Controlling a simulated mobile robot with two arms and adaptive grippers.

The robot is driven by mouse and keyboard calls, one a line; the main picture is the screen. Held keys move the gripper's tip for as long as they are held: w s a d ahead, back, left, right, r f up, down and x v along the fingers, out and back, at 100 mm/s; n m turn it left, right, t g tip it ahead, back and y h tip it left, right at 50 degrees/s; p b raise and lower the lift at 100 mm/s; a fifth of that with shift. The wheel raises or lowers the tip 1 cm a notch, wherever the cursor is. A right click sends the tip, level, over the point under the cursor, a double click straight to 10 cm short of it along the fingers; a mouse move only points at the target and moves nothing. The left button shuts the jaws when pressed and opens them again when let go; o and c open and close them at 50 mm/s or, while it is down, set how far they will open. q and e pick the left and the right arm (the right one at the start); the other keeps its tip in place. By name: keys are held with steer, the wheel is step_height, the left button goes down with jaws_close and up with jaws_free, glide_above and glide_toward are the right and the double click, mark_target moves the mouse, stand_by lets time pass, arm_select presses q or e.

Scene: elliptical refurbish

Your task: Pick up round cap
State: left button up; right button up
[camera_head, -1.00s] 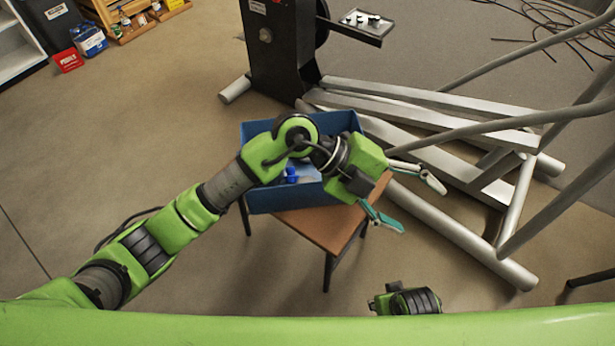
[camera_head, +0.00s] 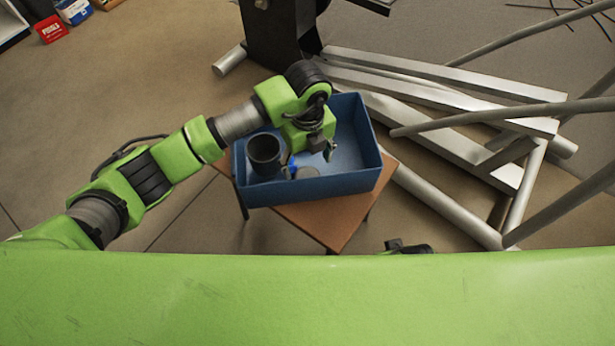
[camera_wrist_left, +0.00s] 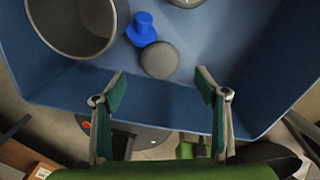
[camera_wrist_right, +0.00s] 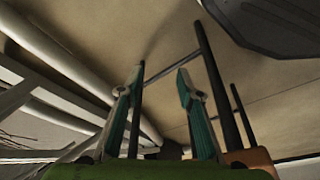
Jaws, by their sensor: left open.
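The round cap (camera_wrist_left: 159,61) is a grey disc lying on the floor of the blue box (camera_wrist_left: 185,98). It also shows in the head view as a small grey disc (camera_head: 307,172), partly hidden near my left gripper. My left gripper (camera_head: 327,150) is over the box, pointing down. In the left wrist view my left gripper (camera_wrist_left: 161,75) is open and empty, its fingertips on either side of the cap's near edge in the picture, apart from it. My right gripper (camera_wrist_right: 160,72) is open and empty, low beside the wooden stool.
A dark grey cup (camera_head: 265,155) and a blue knobbed piece (camera_wrist_left: 142,28) stand in the box beside the cap. The box (camera_head: 357,181) sits on a wooden stool (camera_head: 340,222). Metal frame tubes (camera_head: 450,90) fill the right side. Floor at left is open.

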mark_target(307, 176)
arm_select(q)
step_height(307, 176, down, 5)
steer(key=shift+r+b, duration=0.1)
steer(key=shift+b, duration=0.4)
steer(key=shift+f, duration=0.5)
steer(key=c, duration=1)
arm_select(e)
steer(key=r, duration=0.4)
steer(key=shift+w+r, duration=0.1)
steer(key=shift+w, duration=0.2)
